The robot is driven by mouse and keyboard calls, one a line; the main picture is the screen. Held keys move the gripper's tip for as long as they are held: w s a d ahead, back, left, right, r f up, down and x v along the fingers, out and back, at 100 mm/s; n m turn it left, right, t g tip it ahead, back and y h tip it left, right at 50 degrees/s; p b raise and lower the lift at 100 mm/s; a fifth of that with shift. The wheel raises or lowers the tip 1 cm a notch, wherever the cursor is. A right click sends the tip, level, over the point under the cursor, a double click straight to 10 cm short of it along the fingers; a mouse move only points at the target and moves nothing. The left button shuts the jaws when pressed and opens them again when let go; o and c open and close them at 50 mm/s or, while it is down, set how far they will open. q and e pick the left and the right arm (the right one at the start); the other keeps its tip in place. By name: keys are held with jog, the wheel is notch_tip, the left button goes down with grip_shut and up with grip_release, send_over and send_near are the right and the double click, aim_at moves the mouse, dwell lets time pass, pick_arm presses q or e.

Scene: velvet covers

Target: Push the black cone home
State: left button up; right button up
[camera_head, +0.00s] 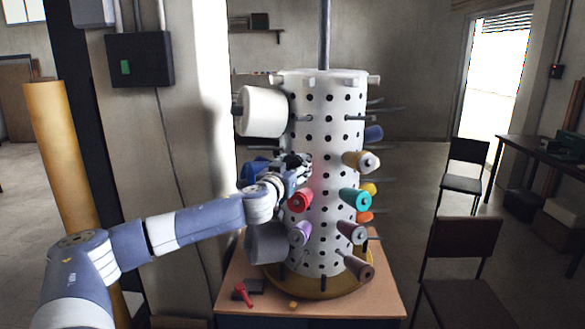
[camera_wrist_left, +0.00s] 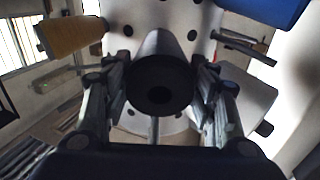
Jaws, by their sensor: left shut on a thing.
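The black cone (camera_wrist_left: 160,62) shows in the left wrist view with its round end and dark centre hole facing the camera. It lies between both fingers of my left gripper (camera_wrist_left: 160,92), which is shut on it. The white cylinder (camera_head: 326,235) with rows of dark holes stands upright behind it. In the head view my left gripper (camera_head: 300,165) is close to the left front of the cylinder and hides most or all of the black cone. How far the cone sits on a peg cannot be told. My right gripper is not in view.
Red (camera_head: 300,201), teal (camera_head: 355,199), mustard (camera_head: 361,161) and purple (camera_head: 299,233) cones stick out near my gripper. A large white spool (camera_head: 263,111) is above it, a grey one (camera_head: 266,243) below. A red tool (camera_head: 243,294) lies on the table (camera_head: 365,308).

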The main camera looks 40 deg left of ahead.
pick_arm(q)
jog(key=shift+f+x, duration=0.2)
jog(key=shift+x, duration=0.75)
jog(key=shift+f+x, duration=0.15)
jog(key=shift+x, duration=0.8)
jog(key=o, duration=1.2)
jog(key=shift+c, duration=0.2)
jog(key=v, duration=1.2)
jog(key=shift+f, duration=0.1)
